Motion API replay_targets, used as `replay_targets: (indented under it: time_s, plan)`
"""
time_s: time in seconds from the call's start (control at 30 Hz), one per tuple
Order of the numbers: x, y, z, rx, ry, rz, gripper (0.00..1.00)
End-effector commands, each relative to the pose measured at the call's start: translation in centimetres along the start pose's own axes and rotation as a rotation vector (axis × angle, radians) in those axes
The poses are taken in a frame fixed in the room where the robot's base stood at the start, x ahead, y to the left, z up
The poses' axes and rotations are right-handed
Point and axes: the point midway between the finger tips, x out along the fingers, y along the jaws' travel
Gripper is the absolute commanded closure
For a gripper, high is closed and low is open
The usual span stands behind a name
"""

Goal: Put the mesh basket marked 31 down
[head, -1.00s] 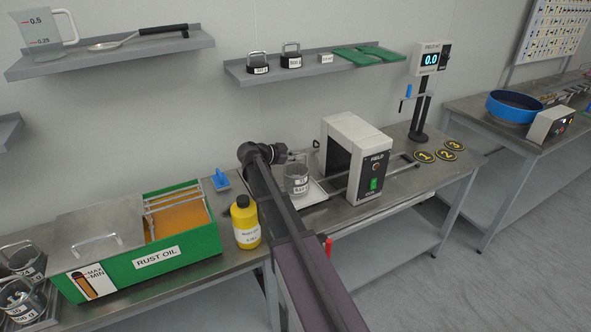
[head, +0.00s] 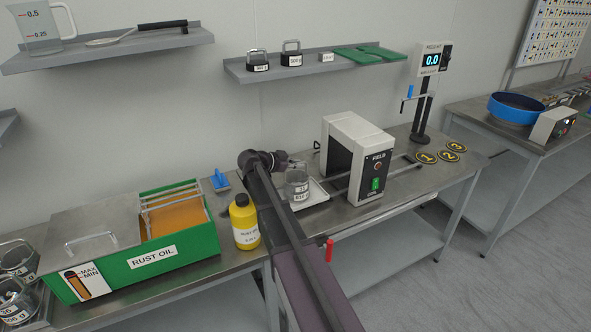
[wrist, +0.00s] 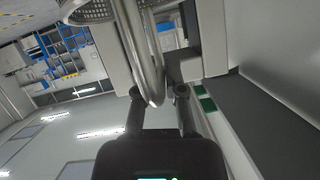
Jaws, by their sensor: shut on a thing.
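A mesh basket (head: 297,187) with a white label hangs or stands at the white tray (head: 318,192) left of the FIELD machine; its label is too small to read surely. My gripper (head: 290,164) is just above it, partly hidden by my arm. In the wrist view my gripper (wrist: 158,103) has its fingers on either side of a bent metal handle (wrist: 148,60), shut on it. A bit of the basket's mesh (wrist: 88,10) shows at the top. I cannot tell whether the basket's base touches the tray.
The grey FIELD machine (head: 357,160) stands close on the right. A yellow bottle (head: 244,222) and green RUST OIL tank (head: 153,257) are left of my arm. Round marks 1 (head: 426,157), 2 (head: 449,157) and 3 (head: 453,147) lie on the bench's right end.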

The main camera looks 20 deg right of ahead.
Motion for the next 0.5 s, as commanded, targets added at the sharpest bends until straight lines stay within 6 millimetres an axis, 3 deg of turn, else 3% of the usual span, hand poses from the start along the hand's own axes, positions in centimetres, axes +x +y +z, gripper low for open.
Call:
replay_targets:
  time_s: [0.47, 0.5]
  plan:
    - [0.17, 0.08, 0.28, 0.000, 0.002, 0.000, 1.00]
    - [0.16, 0.08, 0.27, 0.000, 0.000, 0.000, 0.78]
